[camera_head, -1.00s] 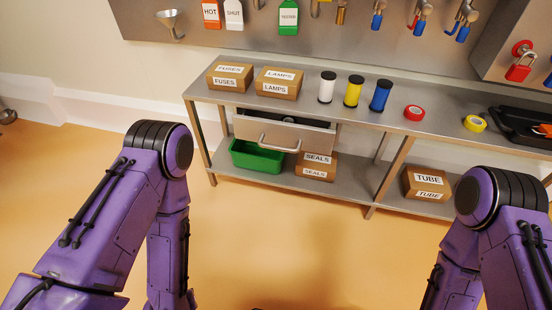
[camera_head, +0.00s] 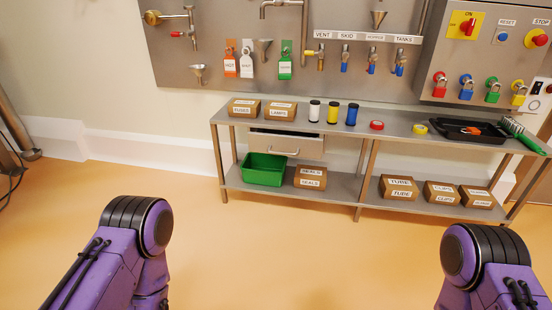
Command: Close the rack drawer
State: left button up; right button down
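The rack drawer (camera_head: 287,144) is a grey metal drawer under the rack's top shelf, toward its left end. Its front carries a bar handle (camera_head: 283,153). The drawer looks slightly out from under the top; how far I cannot tell exactly. The metal rack (camera_head: 395,139) stands against the wall. My two purple arms show at the bottom left and bottom right, well short of the rack. Neither gripper is in view.
A green bin (camera_head: 264,169) and a SEALS box (camera_head: 310,178) sit on the lower shelf below the drawer. FUSES (camera_head: 244,108) and LAMPS (camera_head: 280,112) boxes, spools, tape rolls and a black tray (camera_head: 470,132) stand on top. The floor before the rack is clear.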

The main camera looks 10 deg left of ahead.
aim_at(302, 145)
jog(key=u, duration=0.55)
jog(key=i, duration=1.55)
jog(key=z, duration=0.7)
